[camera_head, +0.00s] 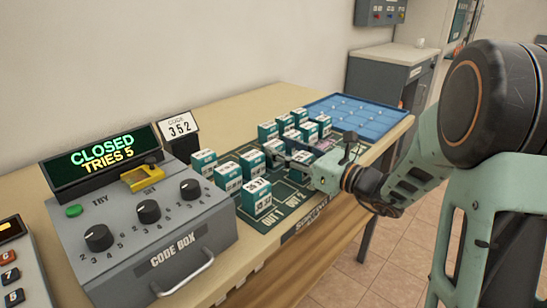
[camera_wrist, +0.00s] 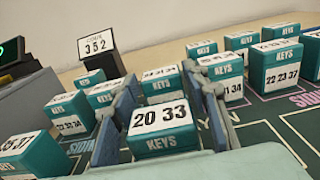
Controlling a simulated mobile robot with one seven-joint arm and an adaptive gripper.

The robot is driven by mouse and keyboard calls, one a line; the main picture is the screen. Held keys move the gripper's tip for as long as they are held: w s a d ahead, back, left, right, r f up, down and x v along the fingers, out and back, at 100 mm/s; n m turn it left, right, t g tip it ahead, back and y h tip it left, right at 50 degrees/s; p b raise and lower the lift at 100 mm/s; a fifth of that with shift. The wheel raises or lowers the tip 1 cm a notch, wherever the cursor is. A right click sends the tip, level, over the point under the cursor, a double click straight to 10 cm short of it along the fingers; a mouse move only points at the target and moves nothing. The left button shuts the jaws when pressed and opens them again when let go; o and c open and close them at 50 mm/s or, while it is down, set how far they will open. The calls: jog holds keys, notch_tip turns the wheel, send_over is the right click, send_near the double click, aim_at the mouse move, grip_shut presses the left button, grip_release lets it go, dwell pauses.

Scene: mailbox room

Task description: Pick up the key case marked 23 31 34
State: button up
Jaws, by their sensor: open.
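Teal key cases with white number labels stand in rows on a dark green mat (camera_head: 285,190). In the wrist view, my gripper (camera_wrist: 160,82) is open, with one finger on each side of a case marked 20 33 (camera_wrist: 160,140). I cannot tell whether the fingers touch it. Just beyond the right finger, a case whose label ends in 1 34 (camera_wrist: 232,87) is partly hidden, so its full number is not readable. Another case (camera_wrist: 160,85) stands behind, between the fingers. In the head view, my gripper (camera_head: 300,162) is low among the cases.
A grey code box (camera_head: 150,235) reads CLOSED, TRIES 5, beside a code sign 352 (camera_head: 179,127). A blue compartment tray (camera_head: 350,112) lies at the table's far end. Cases crowd closely around my fingers.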

jog(key=shift+w+a, duration=0.35)
jog(key=shift+a, duration=0.15)
jog(key=shift+c, duration=0.6)
jog(key=c, duration=0.7)
jog(key=shift+c, duration=0.2)
jog(key=shift+r, duration=0.2)
